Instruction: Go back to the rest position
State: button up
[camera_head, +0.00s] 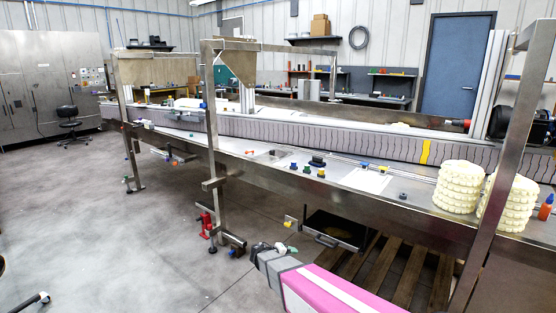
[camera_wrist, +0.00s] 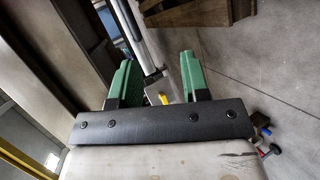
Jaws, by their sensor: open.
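My gripper (camera_head: 283,248) shows in the head view low in front of the conveyor frame (camera_head: 233,170), at the end of my pink and white arm. In the wrist view the gripper (camera_wrist: 156,78) has two green fingers spread apart on a black bar. No object shows held between them. The floor and a metal post lie beyond the fingers. The gripper is apart from the conveyor table and below its top edge in the picture.
Small coloured parts (camera_head: 307,168) and stacks of cream rings (camera_head: 457,187) stand on the conveyor table. Metal uprights (camera_head: 215,150) rise along its front. A wooden pallet (camera_head: 405,270) lies beneath, near a red jack (camera_head: 206,222). The floor at left (camera_head: 60,215) is mostly clear.

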jog(key=s+d+r+m+g+y, duration=0.3)
jog(key=s+d+r+y, duration=0.1)
jog(key=s, duration=0.5)
jog(key=s+d+r+m+g+y, duration=0.2)
jog(key=s+d+r+g+y, duration=0.1)
jog(key=s+d+y, duration=0.4)
jog(key=s+d+r, duration=0.1)
jog(key=s+d, duration=0.1)
jog(key=s, duration=0.1)
jog(key=shift+d+m+g, duration=0.15)
jog(key=shift+m+g, duration=0.15)
jog(key=shift+m, duration=0.1)
jog(key=shift+o, duration=0.3)
